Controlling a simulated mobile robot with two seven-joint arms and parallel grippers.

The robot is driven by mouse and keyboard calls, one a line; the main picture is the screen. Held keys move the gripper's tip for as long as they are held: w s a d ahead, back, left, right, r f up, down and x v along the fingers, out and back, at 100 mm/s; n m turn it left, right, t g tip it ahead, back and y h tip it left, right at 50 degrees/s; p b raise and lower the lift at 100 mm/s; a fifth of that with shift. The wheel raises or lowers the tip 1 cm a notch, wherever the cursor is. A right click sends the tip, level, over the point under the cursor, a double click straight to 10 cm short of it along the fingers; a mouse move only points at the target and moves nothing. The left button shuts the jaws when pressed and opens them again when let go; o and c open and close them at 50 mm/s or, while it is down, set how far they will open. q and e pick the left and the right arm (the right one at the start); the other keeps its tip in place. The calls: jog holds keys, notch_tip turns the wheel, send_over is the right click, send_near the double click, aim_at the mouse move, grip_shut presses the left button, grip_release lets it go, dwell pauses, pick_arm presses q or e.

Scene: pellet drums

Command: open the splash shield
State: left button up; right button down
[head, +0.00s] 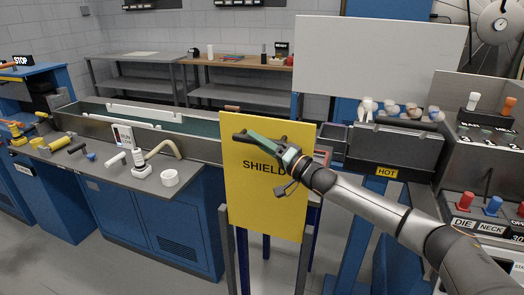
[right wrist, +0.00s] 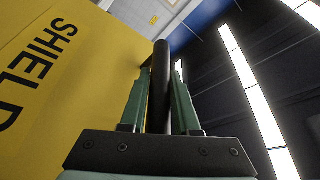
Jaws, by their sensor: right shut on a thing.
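The splash shield (head: 245,200) is an upright yellow panel marked SHIELD, standing in the middle of the head view. It also fills the left of the right wrist view (right wrist: 60,95). My right gripper (head: 250,137) is in front of the shield's upper part, with its arm coming in from the right. In the right wrist view its green fingers (right wrist: 158,105) are shut on a black bar handle (right wrist: 160,75), which runs between them beside the yellow panel. The gripper and wrist hide part of the shield and the end of its lettering. My left gripper is not in view.
A grey bench (head: 105,176) with a bottle, a white cup (head: 170,177) and pipe pieces stands left of the shield. A trough (head: 190,142) runs behind it. A box marked HOT (head: 390,150) and a control panel (head: 480,205) stand to the right.

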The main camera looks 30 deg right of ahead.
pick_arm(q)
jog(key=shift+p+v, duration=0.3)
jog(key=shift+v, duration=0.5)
pick_arm(e)
jog(key=shift+r, duration=1.1)
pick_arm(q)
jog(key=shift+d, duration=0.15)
pick_arm(e)
jog(key=c, duration=0.7)
grip_release()
jog(key=shift+f, duration=0.1)
jog(key=shift+o, duration=0.2)
jog(key=shift+s+d+f, duration=0.2)
jog(key=shift+s, duration=0.25)
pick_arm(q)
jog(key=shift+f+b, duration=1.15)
pick_arm(e)
jog(key=v, duration=1.1)
jog(key=shift+s, duration=0.25)
jog(key=shift+d, duration=0.1)
